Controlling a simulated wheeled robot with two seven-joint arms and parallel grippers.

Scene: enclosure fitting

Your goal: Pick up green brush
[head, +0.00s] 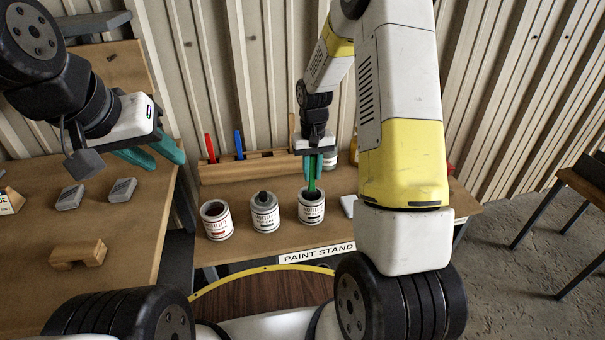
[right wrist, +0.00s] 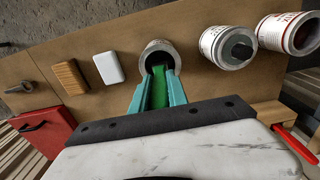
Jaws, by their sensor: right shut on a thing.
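The green brush (head: 312,184) is between the teal fingers of my right gripper (head: 314,166), which is shut on it. The brush points down to the mouth of the rightmost paint can (head: 311,207); its lower end is hidden there. In the right wrist view, the green brush (right wrist: 161,86) lies between the fingers of my right gripper (right wrist: 160,98), in line with the dark opening of the can (right wrist: 158,47). My left gripper (head: 158,154) is at the left, over the edge of the left table, with its teal fingers apart and empty.
A wooden rack (head: 250,169) behind the cans holds a red brush (head: 210,148) and a blue brush (head: 239,145). Two more cans stand to the left, one open (head: 217,221) and one with a dark top (head: 264,213). A white block (right wrist: 108,68) lies beside the brush's can.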

